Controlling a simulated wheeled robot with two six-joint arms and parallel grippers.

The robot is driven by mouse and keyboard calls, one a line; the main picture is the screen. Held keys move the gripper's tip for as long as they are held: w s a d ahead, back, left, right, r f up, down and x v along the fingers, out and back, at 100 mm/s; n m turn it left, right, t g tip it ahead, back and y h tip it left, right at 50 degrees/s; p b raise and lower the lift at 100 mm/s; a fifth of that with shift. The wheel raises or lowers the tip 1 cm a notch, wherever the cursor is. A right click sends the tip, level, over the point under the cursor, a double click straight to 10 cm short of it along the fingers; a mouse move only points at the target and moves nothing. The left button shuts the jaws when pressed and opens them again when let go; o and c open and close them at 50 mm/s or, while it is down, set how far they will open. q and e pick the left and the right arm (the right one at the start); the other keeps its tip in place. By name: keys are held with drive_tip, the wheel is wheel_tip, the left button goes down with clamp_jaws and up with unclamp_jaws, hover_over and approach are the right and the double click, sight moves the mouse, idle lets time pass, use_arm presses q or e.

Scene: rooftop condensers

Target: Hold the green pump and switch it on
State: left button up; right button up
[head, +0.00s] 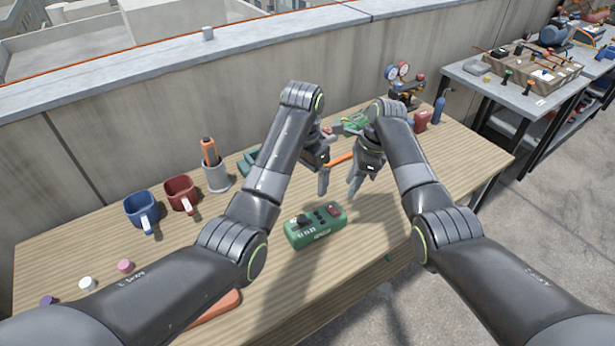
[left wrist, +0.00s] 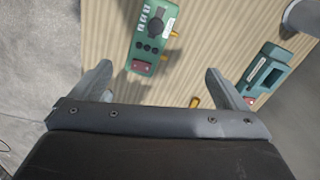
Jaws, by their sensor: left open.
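The green pump (head: 316,225) lies on the wooden table, in front of both grippers. It has a black knob, small black buttons and a red switch on top. In the left wrist view the pump (left wrist: 150,38) shows between and beyond the fingertips, with its red end nearest. My left gripper (head: 325,165) is open and empty, above the table and apart from the pump. Its two spread fingers also show in the left wrist view (left wrist: 158,69). My right gripper (head: 358,180) hangs just right of the left one, clear of the pump; its finger gap is unclear.
A teal device (left wrist: 268,70) stands beside the pump. Blue (head: 141,211) and red (head: 182,194) mugs and a grey cup (head: 216,176) stand at the back left. Gauges (head: 398,73) stand at the back right. An orange slab (head: 215,305) lies in front.

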sight(307, 223)
use_arm(q)
drive_tip(key=f, duration=1.8)
drive_tip(key=shift+s+d, duration=0.4)
drive_tip(key=shift+c, duration=0.4)
